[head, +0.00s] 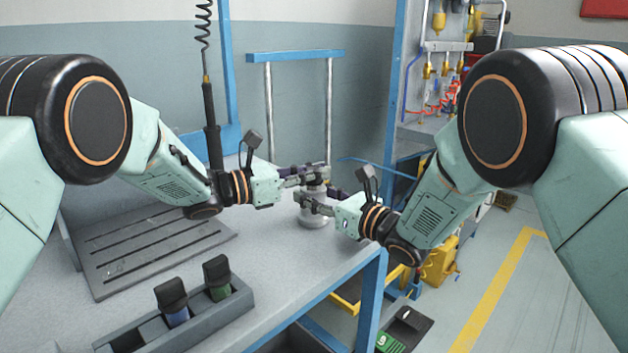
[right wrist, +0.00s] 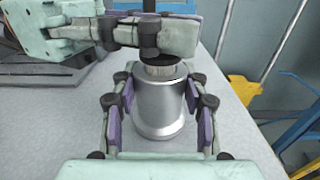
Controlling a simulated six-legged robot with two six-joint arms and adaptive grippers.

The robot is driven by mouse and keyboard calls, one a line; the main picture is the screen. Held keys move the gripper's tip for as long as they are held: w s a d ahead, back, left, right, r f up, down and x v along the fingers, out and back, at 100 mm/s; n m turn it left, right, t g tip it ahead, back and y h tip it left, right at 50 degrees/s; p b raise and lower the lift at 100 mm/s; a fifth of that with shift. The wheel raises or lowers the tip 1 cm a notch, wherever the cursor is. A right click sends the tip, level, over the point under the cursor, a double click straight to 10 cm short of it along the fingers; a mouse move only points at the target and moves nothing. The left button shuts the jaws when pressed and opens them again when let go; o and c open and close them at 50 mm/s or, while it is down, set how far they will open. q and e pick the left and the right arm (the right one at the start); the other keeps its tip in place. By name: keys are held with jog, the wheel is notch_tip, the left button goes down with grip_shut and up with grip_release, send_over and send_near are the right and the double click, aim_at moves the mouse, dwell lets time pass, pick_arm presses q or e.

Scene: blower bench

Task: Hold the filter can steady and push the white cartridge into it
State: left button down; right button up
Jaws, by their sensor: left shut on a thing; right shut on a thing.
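The silver filter can (head: 313,220) stands upright on the bench near its right edge. It fills the middle of the right wrist view (right wrist: 158,108). My right gripper (head: 312,204) is shut on the can, with a purple-padded finger on either side. My left gripper (head: 318,176) reaches over from the left, just above the right one, and shows across the top of the right wrist view (right wrist: 160,38). It is shut on the white cartridge, whose pale ribbed lower part (right wrist: 157,72) shows at the can's mouth under a dark top. How deep the cartridge sits is hidden.
A grey tray (head: 215,318) with dark-capped containers stands at the front of the bench. A slotted metal plate (head: 150,262) lies at the left. A dark tool (head: 212,125) hangs on a coiled cord behind my left arm. The front middle of the bench is clear.

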pick_arm(q)
notch_tip(320, 180, up, 9)
jog(key=shift+r, duration=0.1)
jog(key=shift+f+n+t+y, duration=0.6)
jog(key=shift+f+t, duration=0.25)
jog(key=shift+f, duration=0.15)
jog(key=shift+f+n+t+y, duration=0.6)
jog(key=shift+f+t, duration=0.25)
jog(key=shift+f, duration=0.15)
jog(key=shift+f, duration=3.25)
jog(key=c, duration=1.4)
grip_release()
jog(key=shift+o, duration=0.5)
jog(key=shift+a, duration=0.1)
jog(key=v, duration=1.2)
jog(key=shift+w, duration=0.1)
